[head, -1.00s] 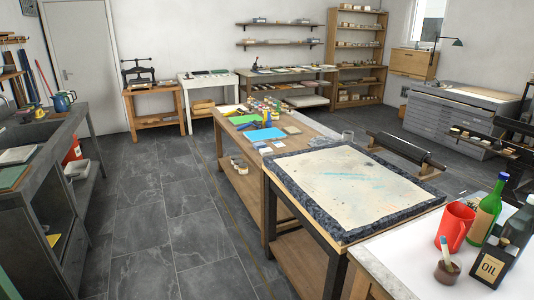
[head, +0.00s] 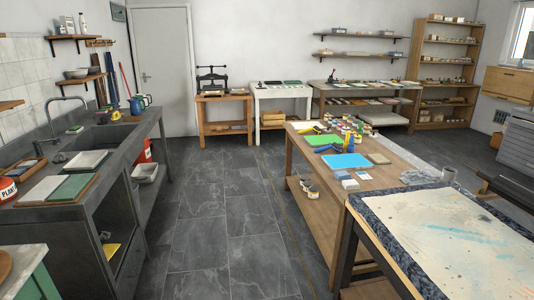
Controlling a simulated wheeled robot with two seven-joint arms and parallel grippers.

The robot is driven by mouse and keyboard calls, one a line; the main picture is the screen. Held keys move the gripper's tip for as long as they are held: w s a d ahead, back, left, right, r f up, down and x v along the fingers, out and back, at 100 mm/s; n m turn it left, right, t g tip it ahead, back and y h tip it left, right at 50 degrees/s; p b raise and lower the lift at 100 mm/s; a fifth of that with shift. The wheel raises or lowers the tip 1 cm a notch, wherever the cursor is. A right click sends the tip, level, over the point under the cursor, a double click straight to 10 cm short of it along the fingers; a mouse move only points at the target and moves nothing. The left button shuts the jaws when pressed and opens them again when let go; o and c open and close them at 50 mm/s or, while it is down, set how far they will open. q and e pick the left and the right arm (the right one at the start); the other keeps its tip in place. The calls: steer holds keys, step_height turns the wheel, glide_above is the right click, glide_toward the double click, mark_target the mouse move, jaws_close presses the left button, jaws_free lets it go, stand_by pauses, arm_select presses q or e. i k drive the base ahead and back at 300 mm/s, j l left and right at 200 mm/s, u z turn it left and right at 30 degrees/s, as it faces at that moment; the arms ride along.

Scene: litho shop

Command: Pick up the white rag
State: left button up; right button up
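I cannot make out a white rag for certain. A pale grey crumpled thing (head: 418,177), perhaps a cloth, lies on the wooden worktable (head: 395,178) beside a grey cup (head: 448,174). A flat white piece (head: 86,160) lies on the grey sink counter (head: 130,150) at the left; I cannot tell if it is cloth. Neither of my grippers is in view.
A green cabinet (head: 30,275) stands at the lower left. The tiled floor (head: 215,225) between counter and worktable is clear. A small press (head: 212,80) stands at the back.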

mark_target(350, 185)
steer(key=i+j+u, duration=0.1)
steer(key=i, duration=0.85)
steer(key=i+j+u, duration=0.1)
steer(key=i, duration=0.8)
